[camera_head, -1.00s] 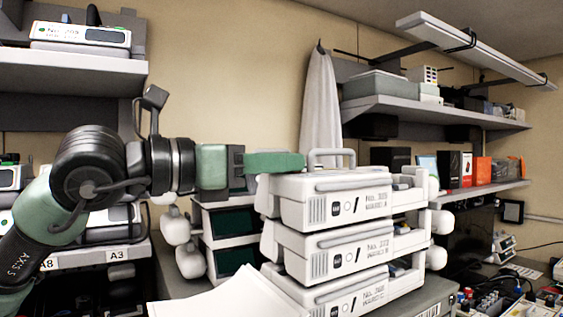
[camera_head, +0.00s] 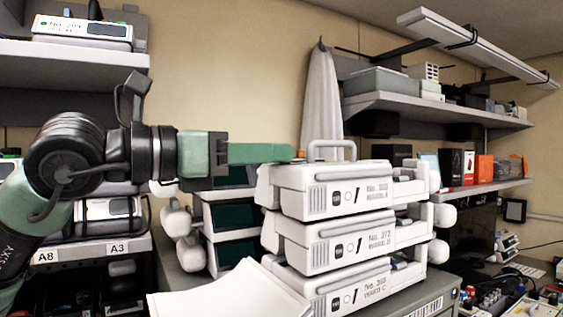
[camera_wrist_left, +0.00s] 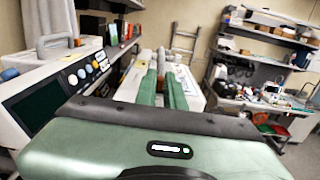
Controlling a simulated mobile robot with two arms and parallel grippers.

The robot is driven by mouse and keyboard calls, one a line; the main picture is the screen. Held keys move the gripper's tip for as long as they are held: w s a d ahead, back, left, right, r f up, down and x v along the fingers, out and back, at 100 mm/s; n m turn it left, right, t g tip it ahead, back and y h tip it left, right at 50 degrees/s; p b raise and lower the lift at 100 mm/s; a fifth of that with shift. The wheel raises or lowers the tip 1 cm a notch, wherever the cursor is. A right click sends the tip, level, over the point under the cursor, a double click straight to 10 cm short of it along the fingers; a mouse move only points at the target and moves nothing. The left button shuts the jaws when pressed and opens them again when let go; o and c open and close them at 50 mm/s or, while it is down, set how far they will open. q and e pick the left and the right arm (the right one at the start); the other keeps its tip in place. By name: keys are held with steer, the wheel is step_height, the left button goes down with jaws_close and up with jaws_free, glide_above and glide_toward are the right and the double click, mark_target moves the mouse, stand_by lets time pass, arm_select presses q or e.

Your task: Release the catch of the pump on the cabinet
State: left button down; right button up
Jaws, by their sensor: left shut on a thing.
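Several white pumps are stacked on a grey cabinet (camera_head: 405,300); the top pump (camera_head: 345,198) has a raised grey handle (camera_head: 330,150). My left gripper (camera_head: 291,153) reaches in level from the left, with its green fingers close together at the top pump's upper left edge. A small orange part (camera_head: 299,154) shows right at the fingertips. In the left wrist view the fingers (camera_wrist_left: 161,62) are nearly closed around a small part over a white housing (camera_wrist_left: 190,85); it seems to be the catch, mostly hidden between them. My right gripper is not in view.
Pumps with dark screens (camera_head: 232,222) stand behind the stack at left. White paper-like sheets (camera_head: 235,295) stick up in front. A shelf (camera_head: 440,113) with boxes is at the right, and labelled shelves (camera_head: 95,252) are at the left.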

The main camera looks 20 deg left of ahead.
arm_select(q)
steer(key=c, duration=1.5)
jaws_free()
steer(key=shift+s+a+r, duration=0.1)
steer(key=shift+b+v, duration=1.3)
steer(key=shift+v, duration=2.6)
